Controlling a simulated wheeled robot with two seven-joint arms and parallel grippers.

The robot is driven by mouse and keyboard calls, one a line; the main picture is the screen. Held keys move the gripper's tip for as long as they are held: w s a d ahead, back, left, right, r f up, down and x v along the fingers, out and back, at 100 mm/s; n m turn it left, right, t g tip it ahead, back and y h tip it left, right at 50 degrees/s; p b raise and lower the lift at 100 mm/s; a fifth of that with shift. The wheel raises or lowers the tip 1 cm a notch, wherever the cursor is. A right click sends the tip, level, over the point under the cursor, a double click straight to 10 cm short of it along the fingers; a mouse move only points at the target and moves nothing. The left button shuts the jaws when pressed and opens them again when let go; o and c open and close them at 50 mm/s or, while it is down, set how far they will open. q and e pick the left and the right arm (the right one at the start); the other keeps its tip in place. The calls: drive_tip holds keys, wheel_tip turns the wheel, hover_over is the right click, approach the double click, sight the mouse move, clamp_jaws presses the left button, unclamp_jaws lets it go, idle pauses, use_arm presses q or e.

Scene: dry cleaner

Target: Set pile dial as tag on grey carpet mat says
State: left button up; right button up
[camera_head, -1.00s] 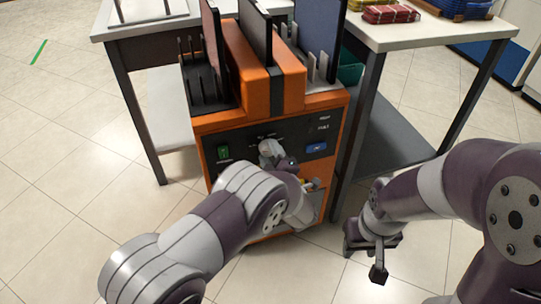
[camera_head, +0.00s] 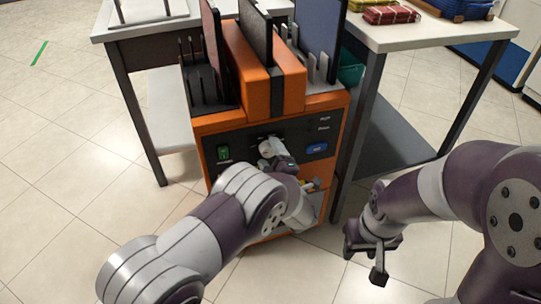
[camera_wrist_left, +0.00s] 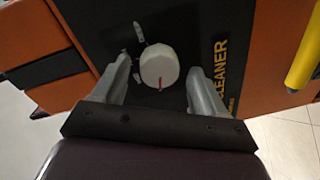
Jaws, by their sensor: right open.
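The white round dial (camera_wrist_left: 158,66) with a red mark sits on the dark panel of the orange carpet cleaner (camera_head: 257,84). In the left wrist view the red mark points down in the picture. My left gripper (camera_head: 271,151) is at the panel, its fingers on either side of the dial with a gap on both sides. My right gripper (camera_head: 374,251) is open and empty, low right of the machine. Mats stand upright in the machine's slots, including a blue-grey one (camera_head: 320,27). No readable tag shows.
A green switch (camera_head: 223,153) and a blue button (camera_head: 317,148) flank the dial. A yellow handle (camera_wrist_left: 305,52) is at right in the wrist view. White tables (camera_head: 405,35) stand on both sides of the machine. The tiled floor in front is free.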

use_arm(q)
drive_tip(key=p+v, duration=0.4)
drive_tip(key=v, duration=0.8)
drive_tip(key=shift+s, duration=0.35)
drive_tip(key=shift+d, duration=0.1)
